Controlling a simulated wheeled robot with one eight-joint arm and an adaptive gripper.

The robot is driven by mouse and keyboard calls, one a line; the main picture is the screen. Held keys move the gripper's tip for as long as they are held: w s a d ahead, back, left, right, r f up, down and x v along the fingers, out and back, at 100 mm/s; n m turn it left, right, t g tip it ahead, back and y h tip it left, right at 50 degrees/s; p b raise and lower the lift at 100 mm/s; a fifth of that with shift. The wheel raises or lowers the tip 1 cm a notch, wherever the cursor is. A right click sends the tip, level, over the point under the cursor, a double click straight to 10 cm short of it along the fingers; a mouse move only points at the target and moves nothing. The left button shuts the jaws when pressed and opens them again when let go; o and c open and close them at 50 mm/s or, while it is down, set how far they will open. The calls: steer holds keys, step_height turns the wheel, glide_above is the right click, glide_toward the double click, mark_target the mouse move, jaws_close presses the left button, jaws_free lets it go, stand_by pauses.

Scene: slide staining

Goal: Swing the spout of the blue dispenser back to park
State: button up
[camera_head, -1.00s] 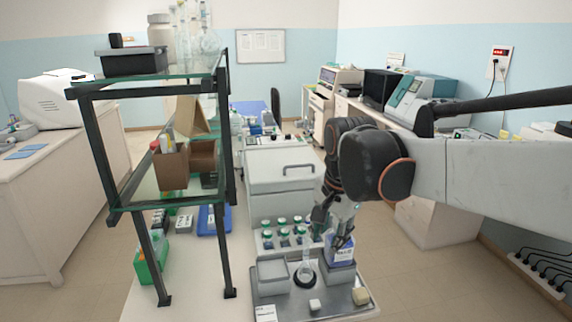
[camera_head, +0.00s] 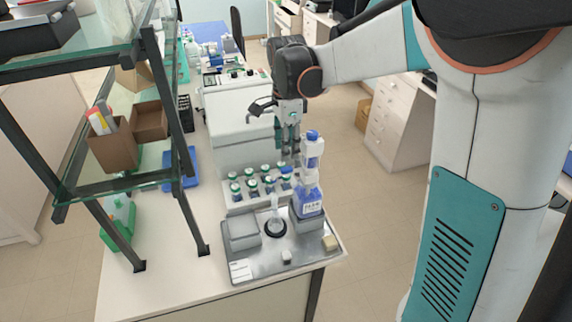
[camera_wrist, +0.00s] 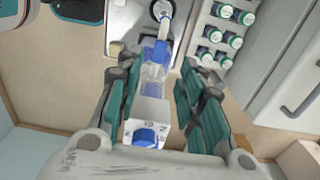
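The dispenser (camera_head: 309,201) stands upright on a grey block at the tray's right. It has a blue-labelled bottle, a pale upper part and a blue cap. In the wrist view, the dispenser (camera_wrist: 154,76) lies between my fingers, its blue cap (camera_wrist: 145,137) nearest the camera. Its spout cannot be made out clearly. A clear flask (camera_head: 275,226) stands in a black ring left of the dispenser. The fingers (camera_wrist: 152,95) are spread on both sides with visible gaps.
Green-capped bottles (camera_head: 260,185) stand in a rack behind the grey tray (camera_head: 262,262). A white machine (camera_head: 237,120) stands behind them. A glass-shelved frame (camera_head: 160,110) stands at left. Bare counter lies front left.

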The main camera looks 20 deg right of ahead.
mark_target(287, 168)
step_height(287, 168, down, 8)
steer(key=shift+s+r+b, duration=0.1)
steer(key=shift+r+b, duration=0.1)
steer(key=shift+b, duration=0.1)
jaws_close()
